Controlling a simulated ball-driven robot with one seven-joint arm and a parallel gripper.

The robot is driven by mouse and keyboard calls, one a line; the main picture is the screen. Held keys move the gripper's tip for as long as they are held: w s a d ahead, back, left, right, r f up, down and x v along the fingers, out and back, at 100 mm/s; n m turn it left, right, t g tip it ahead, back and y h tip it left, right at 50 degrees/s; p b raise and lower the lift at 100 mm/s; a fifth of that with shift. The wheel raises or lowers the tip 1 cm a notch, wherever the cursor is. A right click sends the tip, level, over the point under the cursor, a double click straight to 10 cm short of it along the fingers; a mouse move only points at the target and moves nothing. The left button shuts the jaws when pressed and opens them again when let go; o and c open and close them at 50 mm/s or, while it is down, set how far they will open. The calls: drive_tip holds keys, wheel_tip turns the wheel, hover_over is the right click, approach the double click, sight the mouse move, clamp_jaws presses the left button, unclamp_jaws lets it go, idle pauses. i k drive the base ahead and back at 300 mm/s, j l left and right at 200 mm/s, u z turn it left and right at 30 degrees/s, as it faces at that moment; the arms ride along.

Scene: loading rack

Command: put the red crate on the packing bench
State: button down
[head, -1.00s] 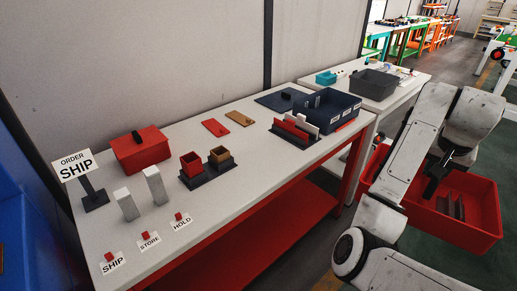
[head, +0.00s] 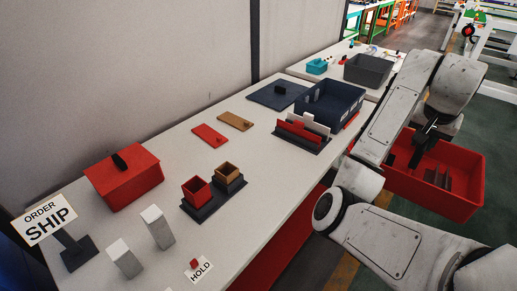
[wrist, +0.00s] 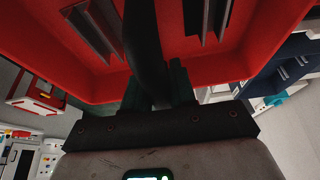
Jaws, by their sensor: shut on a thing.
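The large open red crate (head: 468,200) hangs at the right of the head view, with dark grey pieces inside. My gripper (head: 424,137) is shut on the crate's dark handle, and my forearm hides the crate's left part. In the wrist view the crate (wrist: 270,60) fills the top. My gripper's dark fingers (wrist: 158,85) are closed around the handle there. A long white-topped bench with a red frame (head: 120,235) stands to the left, apart from the crate. A second white-topped bench (head: 325,80) is behind it. I cannot tell which is the packing bench.
The near bench holds a red lidded box (head: 125,180), two small bins (head: 212,185), a slotted rack (head: 303,133), a blue bin (head: 335,105), two white blocks (head: 155,228) and an order sign (head: 50,225). A grey tub (head: 370,72) stands on the far bench.

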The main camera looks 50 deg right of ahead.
sight(269, 159)
drive_tip(key=i, duration=1.1)
